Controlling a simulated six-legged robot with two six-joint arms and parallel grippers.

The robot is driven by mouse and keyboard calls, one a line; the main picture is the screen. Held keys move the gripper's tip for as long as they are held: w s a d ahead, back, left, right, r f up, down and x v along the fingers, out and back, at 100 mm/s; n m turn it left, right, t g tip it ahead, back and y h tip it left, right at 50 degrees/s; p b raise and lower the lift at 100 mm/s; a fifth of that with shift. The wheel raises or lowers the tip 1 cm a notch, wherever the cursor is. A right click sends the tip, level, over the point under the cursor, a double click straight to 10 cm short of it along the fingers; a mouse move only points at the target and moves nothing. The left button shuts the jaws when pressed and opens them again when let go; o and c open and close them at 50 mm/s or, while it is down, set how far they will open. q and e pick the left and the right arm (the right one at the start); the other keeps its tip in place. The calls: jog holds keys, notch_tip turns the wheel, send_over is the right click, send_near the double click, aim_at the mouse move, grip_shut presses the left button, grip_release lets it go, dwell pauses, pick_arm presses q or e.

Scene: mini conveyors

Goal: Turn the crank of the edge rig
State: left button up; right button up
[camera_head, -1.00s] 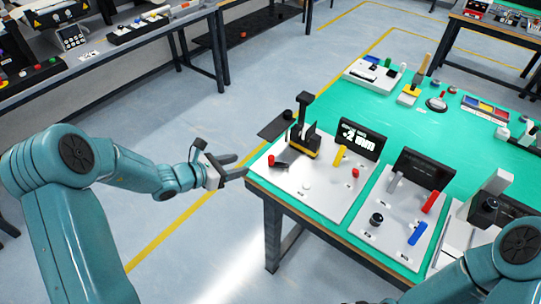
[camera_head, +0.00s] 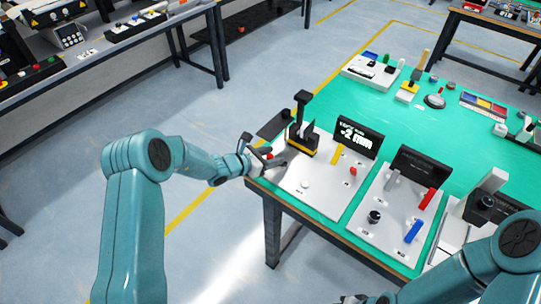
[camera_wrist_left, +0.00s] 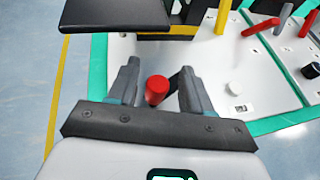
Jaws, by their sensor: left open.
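The edge rig is a white panel (camera_head: 322,190) at the near left corner of the green table. Its crank has a red handle (camera_wrist_left: 156,90) on a dark arm (camera_wrist_left: 174,79), at the panel's left edge. My left gripper (camera_wrist_left: 160,84) is open, with one finger on each side of the red handle in the wrist view. I cannot tell whether either finger touches it. In the head view the left gripper (camera_head: 268,160) largely hides the crank. My right arm (camera_head: 500,255) is at bottom right; only a dark bit of what seems its gripper (camera_head: 352,299) shows at the bottom edge.
The rig also carries a black post (camera_head: 303,125), a yellow lever (camera_head: 337,154), a red knob (camera_head: 353,171) and a display (camera_head: 359,137). A dark plate (camera_head: 273,126) juts out left of it. A second panel (camera_head: 375,236) stands to the right. Open floor lies left.

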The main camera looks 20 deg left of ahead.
pick_arm(q)
jog(key=shift+w+a+f, duration=0.1)
jog(key=c, duration=0.4)
jog(key=shift+a, duration=0.1)
jog(key=c, duration=0.5)
grip_shut()
jog(key=shift+r, duration=0.2)
jog(key=shift+w+a+m+h, duration=0.1)
jog(key=shift+w+m+h, duration=0.05)
jog(key=shift+m+h, duration=0.15)
